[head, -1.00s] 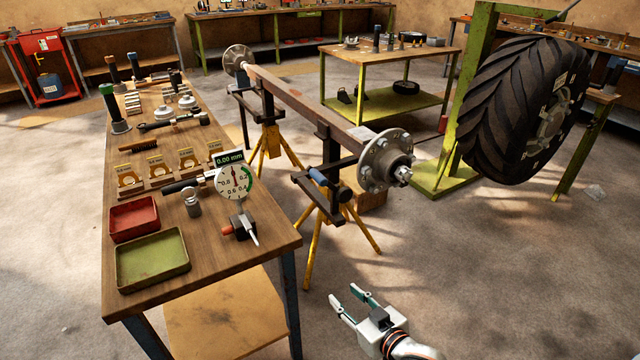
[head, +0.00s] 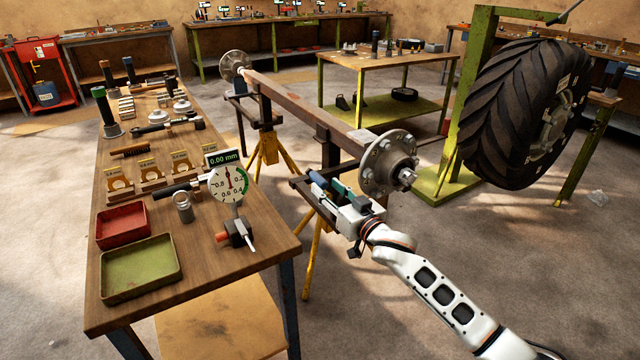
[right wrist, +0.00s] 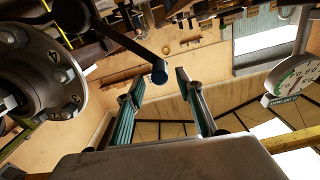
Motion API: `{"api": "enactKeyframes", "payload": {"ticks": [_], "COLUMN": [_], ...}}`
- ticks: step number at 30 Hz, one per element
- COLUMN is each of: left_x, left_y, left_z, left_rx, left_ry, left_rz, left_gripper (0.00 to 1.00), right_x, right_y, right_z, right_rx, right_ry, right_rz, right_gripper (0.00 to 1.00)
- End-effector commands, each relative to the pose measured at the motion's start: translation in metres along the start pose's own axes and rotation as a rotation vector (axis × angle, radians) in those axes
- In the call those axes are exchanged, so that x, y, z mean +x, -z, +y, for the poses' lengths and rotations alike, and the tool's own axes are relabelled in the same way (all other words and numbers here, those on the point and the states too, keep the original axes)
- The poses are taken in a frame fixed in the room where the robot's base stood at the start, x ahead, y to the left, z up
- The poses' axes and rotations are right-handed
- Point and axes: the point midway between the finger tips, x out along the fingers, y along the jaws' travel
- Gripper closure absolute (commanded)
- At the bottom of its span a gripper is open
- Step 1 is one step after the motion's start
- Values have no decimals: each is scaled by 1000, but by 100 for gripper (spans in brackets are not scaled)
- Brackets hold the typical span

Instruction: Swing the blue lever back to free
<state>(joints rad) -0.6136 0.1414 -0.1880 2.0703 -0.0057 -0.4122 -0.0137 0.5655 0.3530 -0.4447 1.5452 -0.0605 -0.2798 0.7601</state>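The blue lever (head: 317,178) is on the near axle stand, just left of the hub; my right gripper partly covers it in the head view. In the right wrist view it is a dark bar with a blue end (right wrist: 159,73). My right gripper (head: 328,183) is at the lever. Its two teal-padded fingers (right wrist: 160,82) are apart, and the blue end shows between their tips. I cannot tell whether a finger touches it. My left gripper is not in view.
The wheel hub (head: 388,163) with its studs is close to the right of my gripper, on the axle beam (head: 300,103). A workbench (head: 210,262) with a dial gauge (head: 228,184) and trays is to the left. A large tyre (head: 520,115) hangs at the right.

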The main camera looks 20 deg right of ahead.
Motion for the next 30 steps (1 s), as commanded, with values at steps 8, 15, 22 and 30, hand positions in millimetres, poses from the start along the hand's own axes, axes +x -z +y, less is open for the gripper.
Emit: {"api": "enactKeyframes", "payload": {"ticks": [8,15,22,30], "left_x": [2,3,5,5], "left_y": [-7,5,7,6], "left_z": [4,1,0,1], "left_rx": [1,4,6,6], "left_ry": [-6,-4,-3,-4], "left_rz": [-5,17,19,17], "left_gripper": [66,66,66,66], "right_x": [35,44,44,43], "right_y": [-4,-2,-2,-1], "right_z": [0,0,0,0], "right_rx": [1,0,-1,0], "right_ry": [0,0,0,0], "right_rz": [-4,-3,-2,-2], "right_gripper": [64,64,69,100]}}
